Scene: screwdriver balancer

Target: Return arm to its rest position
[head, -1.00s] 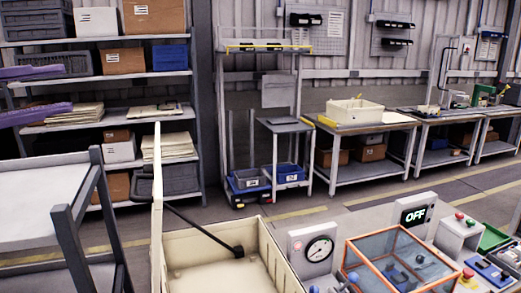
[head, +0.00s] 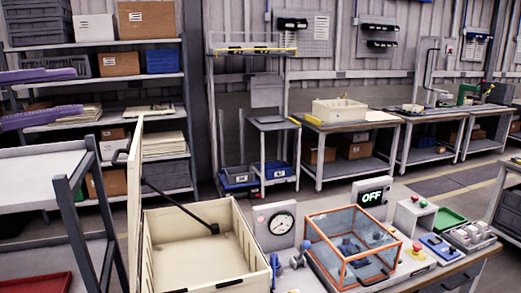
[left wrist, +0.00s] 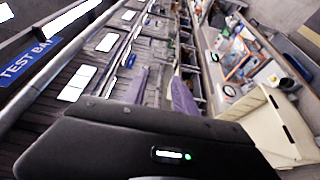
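My left gripper (head: 80,92) is at the left edge of the head view, raised in front of the shelving. Its two purple fingers are spread apart, one above the other, with nothing between them. In the left wrist view the fingers (left wrist: 160,88) also stand apart and empty. The gripper touches nothing that I can see. Most of my left arm lies outside the head view. My right gripper is not in view.
A cream box (head: 257,268) with its lid (head: 135,205) upright stands in front. Right of it are a dial gauge (head: 275,226), an orange-framed clear case (head: 350,243) and an OFF display (head: 372,191). A grey rack (head: 72,205) stands at left. Open floor lies beyond.

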